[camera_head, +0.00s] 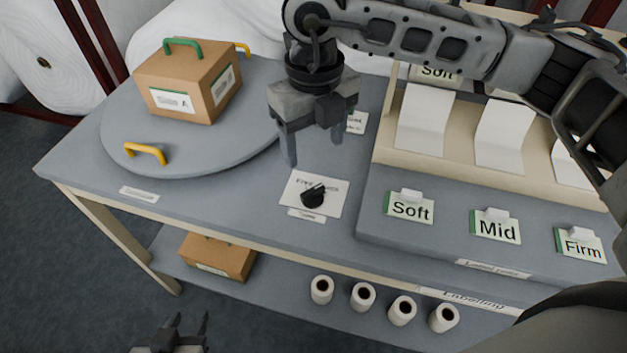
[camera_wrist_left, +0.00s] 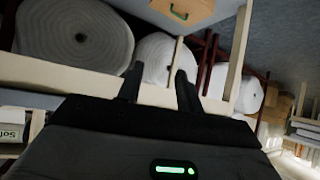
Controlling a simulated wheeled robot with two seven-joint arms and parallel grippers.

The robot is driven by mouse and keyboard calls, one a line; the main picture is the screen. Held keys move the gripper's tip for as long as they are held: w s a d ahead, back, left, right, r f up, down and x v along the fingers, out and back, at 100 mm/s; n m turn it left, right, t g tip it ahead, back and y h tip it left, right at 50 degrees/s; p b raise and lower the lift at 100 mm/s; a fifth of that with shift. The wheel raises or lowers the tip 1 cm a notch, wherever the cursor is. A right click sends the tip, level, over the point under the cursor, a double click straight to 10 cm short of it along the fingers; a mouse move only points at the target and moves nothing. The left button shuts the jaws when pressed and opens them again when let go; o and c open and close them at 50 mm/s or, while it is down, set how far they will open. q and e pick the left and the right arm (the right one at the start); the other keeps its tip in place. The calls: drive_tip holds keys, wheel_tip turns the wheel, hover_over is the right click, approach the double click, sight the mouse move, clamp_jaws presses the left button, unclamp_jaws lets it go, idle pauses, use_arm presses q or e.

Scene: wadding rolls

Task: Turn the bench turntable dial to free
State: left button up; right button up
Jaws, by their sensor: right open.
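The black dial (camera_head: 313,196) sits on a white card (camera_head: 330,205) near the bench's front edge. Small print above the knob is partly hidden by it; a small label strip lies below. The knob's pointer setting is too small to read surely. The round grey turntable (camera_head: 200,150) lies to the left and bears a cardboard box (camera_head: 188,85) with a green handle and a "Side A" label. My right gripper (camera_head: 313,150) is open and empty, fingers down, above and behind the dial. My left gripper (camera_head: 190,325) is open and empty, low in front of the bench; its fingers show in the left wrist view (camera_wrist_left: 158,85).
Yellow handles (camera_head: 146,153) stand on the turntable rim. Several small white rolls (camera_head: 363,296) and a box (camera_head: 217,257) sit on the lower shelf. Large wadding rolls (camera_wrist_left: 75,40) stand behind.

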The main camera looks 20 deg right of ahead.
sight(314, 191)
wheel_tip(314, 191, down, 11)
drive_tip(key=shift+f+p, duration=0.2)
drive_tip(key=shift+p, duration=0.55)
drive_tip(key=c, duration=1)
